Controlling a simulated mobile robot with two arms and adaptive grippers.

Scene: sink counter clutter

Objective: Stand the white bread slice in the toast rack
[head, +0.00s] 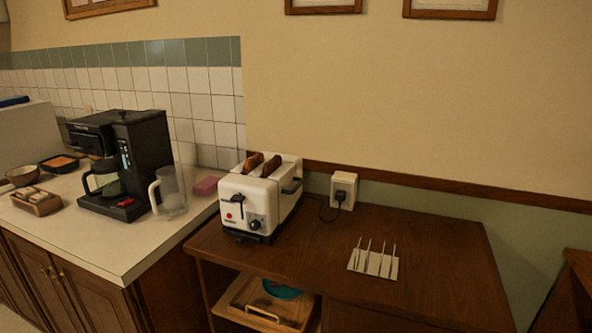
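The toast rack (373,262) is a pale flat base with several thin upright dividers. It stands empty on the brown wooden table, right of the toaster. The white toaster (248,204) stands at the table's back left, and two browned bread slices stick up from its slots: a left slice (253,162) and a darker right slice (271,165). I cannot tell which of them, if either, is the white bread slice; no pale slice shows. Neither of my grippers is in view.
A black coffee maker (146,150), a clear jug (172,190) and a pink sponge (206,186) stand on the left counter (120,250). The wooden table (440,250) is clear around the rack.

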